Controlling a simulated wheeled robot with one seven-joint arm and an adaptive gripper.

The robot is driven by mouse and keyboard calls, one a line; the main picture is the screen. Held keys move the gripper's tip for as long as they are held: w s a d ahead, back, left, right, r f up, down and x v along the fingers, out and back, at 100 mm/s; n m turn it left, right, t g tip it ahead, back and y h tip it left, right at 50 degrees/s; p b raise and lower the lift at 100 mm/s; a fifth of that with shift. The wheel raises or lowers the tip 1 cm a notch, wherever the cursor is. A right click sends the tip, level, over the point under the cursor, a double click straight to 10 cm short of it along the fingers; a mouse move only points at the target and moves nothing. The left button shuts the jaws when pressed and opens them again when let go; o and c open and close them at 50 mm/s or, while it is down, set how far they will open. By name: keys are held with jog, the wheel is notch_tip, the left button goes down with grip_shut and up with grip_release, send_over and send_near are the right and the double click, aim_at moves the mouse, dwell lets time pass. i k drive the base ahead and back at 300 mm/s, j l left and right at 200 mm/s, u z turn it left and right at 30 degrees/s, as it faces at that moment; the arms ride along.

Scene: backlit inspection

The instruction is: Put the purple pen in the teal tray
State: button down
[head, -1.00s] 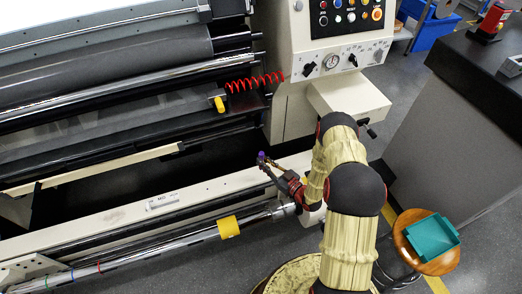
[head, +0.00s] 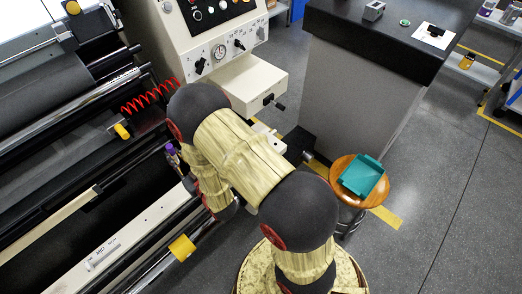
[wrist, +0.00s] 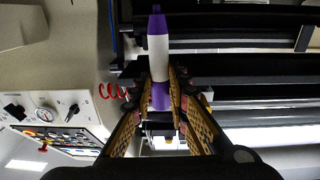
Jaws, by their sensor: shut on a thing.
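The purple pen (wrist: 158,55), with a pale middle section, is held between the fingers of my gripper (wrist: 161,92), shown in the wrist view. It points up in that picture, and its lower purple part sits between the fingertips. In the head view the pen's purple end (head: 169,148) shows just left of my arm, in front of the machine; most of my gripper there is hidden by the arm. The teal tray (head: 362,176) rests on a round wooden stool (head: 343,167) to the right of my arm, well apart from the pen. Its visible inside looks empty.
The large roller machine (head: 60,150) fills the left, with a red coiled cable (head: 150,95) and a control panel (head: 215,30). A dark-topped counter (head: 385,40) stands behind the stool. Open grey floor (head: 440,200) lies to the right.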

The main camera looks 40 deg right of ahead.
aim_at(361, 177)
jog(key=z, duration=0.5)
jog(key=j+z, duration=0.15)
jog(key=z, duration=0.35)
jog(key=j+z, duration=0.1)
jog(key=z, duration=0.4)
jog(key=j+z, duration=0.1)
jog(key=z, duration=0.4)
jog(key=j+z, duration=0.1)
jog(key=z, duration=0.4)
jog(key=j+z, duration=0.1)
jog(key=z, duration=0.85)
